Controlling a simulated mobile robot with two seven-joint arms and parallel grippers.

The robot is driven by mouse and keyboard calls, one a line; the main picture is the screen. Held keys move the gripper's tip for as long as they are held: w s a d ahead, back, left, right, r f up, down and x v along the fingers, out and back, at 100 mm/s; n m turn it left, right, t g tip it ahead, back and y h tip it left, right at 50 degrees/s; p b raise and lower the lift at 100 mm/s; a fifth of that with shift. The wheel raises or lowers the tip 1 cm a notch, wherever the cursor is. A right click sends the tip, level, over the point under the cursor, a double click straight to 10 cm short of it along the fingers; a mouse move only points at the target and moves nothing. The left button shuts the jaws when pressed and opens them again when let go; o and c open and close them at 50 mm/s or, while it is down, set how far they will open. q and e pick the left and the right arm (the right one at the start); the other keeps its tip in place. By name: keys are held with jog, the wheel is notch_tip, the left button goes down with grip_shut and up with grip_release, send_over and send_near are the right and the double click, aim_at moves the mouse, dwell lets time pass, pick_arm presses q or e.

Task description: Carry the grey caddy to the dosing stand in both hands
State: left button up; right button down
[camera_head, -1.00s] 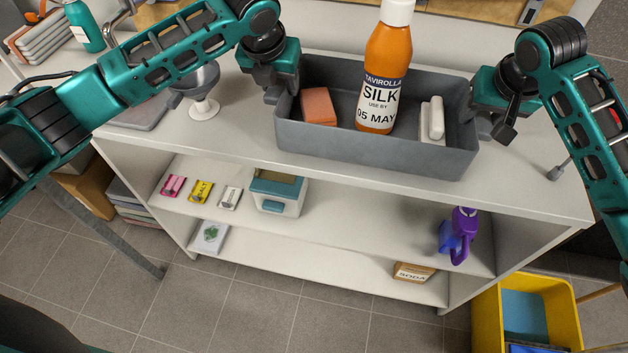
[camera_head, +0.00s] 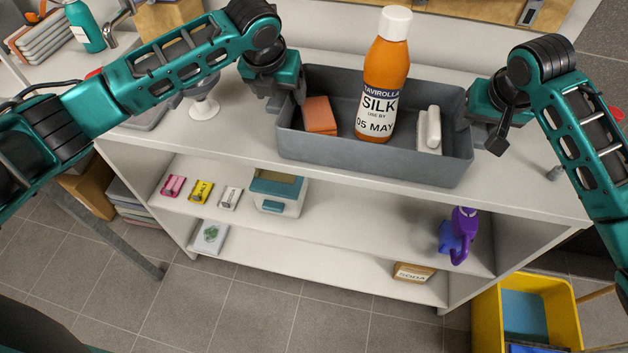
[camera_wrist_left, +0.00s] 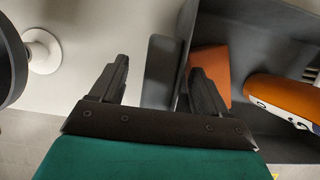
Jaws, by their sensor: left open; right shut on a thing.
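The grey caddy (camera_head: 375,163) is on the white top of the shelf unit, its long side facing me. In it are an orange bottle (camera_head: 378,80) with a white cap, an orange-brown block (camera_head: 320,115) and a white piece (camera_head: 430,130). My left gripper (camera_head: 285,102) is open at the caddy's left end. In the left wrist view its fingers (camera_wrist_left: 163,80) are apart, with the caddy's end wall (camera_wrist_left: 185,50) between them. My right gripper (camera_head: 475,118) is shut on the caddy's right end wall; its fingertips are mostly hidden. I cannot identify the dosing stand.
A grey bowl on a white foot (camera_head: 204,105) stands left of the caddy, close to my left arm. Small packets (camera_head: 201,191), a teal-and-white box (camera_head: 279,192) and a purple bottle (camera_head: 462,235) are on the shelf below. A yellow bin (camera_head: 490,315) stands at lower right.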

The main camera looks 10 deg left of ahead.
pick_arm(q)
jog(key=shift+f, duration=0.1)
pick_arm(e)
jog(key=c, duration=0.9)
grip_release()
jog(key=o, duration=0.4)
pick_arm(q)
jog(key=shift+r, duration=0.25)
jog(key=shift+v, duration=4.35)
pick_arm(e)
jog(key=shift+s+r, duration=0.1)
jog(key=shift+r, duration=0.1)
jog(key=shift+v, duration=4.35)
